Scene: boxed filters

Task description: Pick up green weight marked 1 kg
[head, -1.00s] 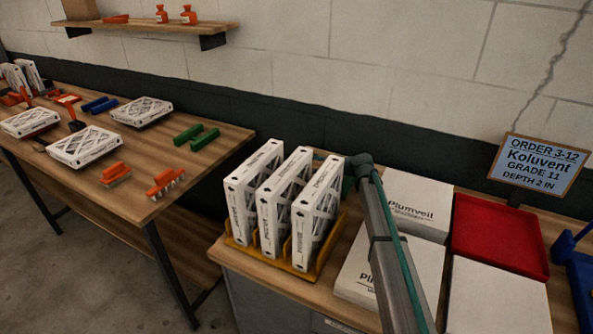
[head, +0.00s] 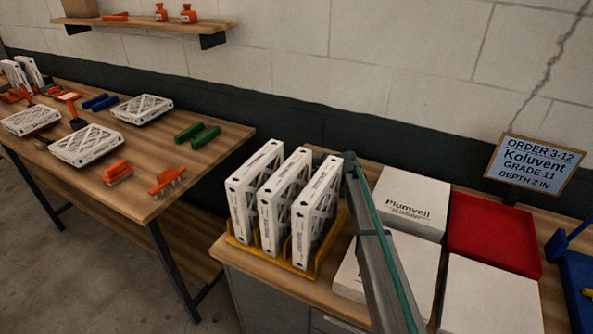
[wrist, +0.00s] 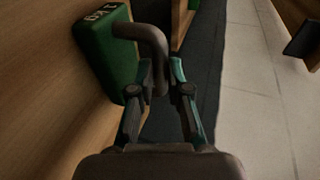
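A green weight (wrist: 108,55) shows at the upper left of the wrist view, against a wooden surface. In the head view my arm reaches down behind the upright filters, and the gripper and the weight are hidden there.
Upright boxed filters (head: 270,208) stand in a yellow rack (head: 292,265) left of my arm. White Plumveil boxes (head: 412,203) and a red tray (head: 493,235) lie to the right. An order sign (head: 535,165) stands behind. The side table (head: 150,205) holds more filters and tools.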

